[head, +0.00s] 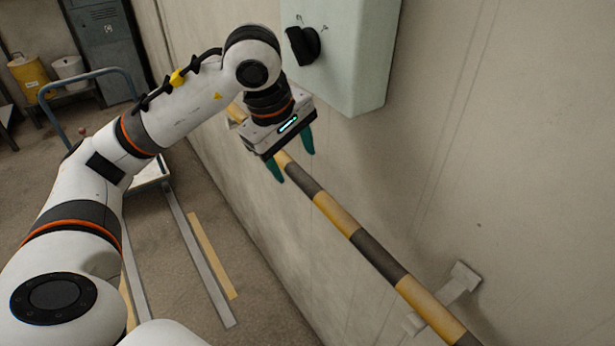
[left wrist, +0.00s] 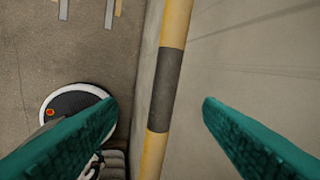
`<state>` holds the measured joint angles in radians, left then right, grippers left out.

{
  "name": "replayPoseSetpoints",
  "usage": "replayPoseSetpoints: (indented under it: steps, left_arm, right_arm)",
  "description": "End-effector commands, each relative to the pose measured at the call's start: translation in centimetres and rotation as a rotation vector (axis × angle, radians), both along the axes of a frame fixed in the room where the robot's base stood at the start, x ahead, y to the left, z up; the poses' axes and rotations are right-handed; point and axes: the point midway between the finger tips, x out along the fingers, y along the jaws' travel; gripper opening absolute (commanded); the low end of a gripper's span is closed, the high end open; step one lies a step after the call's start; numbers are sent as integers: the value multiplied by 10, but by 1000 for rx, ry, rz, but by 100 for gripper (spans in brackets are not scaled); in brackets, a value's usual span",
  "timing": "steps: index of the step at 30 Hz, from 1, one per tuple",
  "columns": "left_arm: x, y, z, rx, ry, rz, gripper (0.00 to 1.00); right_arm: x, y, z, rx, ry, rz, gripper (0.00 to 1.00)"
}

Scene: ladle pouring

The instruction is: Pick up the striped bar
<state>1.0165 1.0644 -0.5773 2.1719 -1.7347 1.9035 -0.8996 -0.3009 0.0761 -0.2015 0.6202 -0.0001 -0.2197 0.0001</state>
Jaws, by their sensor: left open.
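The striped bar (head: 339,217) has yellow and dark grey bands and runs along the wall, slanting down to the lower right in the head view. A bracket (head: 449,294) on the wall meets it near its lower right part. My left gripper (head: 291,157) is open, with its teal fingers pointing down over the upper part of the bar. In the left wrist view the bar (left wrist: 166,85) runs between the two open fingers (left wrist: 160,112), touching neither as far as I can see. The bar's far end is partly hidden behind the gripper. My right gripper is not in view.
A pale green box (head: 345,75) with a black knob (head: 303,46) is on the wall just above my left gripper. A blue-handled cart (head: 152,172), a grey locker (head: 107,45) and a yellow bin (head: 29,76) stand at the left.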

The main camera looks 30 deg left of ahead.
Motion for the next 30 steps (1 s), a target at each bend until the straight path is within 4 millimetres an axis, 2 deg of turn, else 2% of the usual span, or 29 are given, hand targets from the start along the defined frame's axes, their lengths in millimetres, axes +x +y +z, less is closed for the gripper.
replayPoseSetpoints:
  steps: [12,16,22,23,30]
  left_arm:
    - [19,-3,-52,-4,6,-3,61]
    - [22,-4,-60,-4,3,-2,61]
    - [22,-4,-61,-4,1,-2,61]
    - [22,-4,-61,-5,1,-3,59]
    - [22,-4,-61,-5,1,-3,20]
  right_arm:
    - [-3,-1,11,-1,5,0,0]
    - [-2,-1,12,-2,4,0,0]
    - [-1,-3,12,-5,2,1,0]
    - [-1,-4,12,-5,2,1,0]
    - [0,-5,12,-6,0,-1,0]
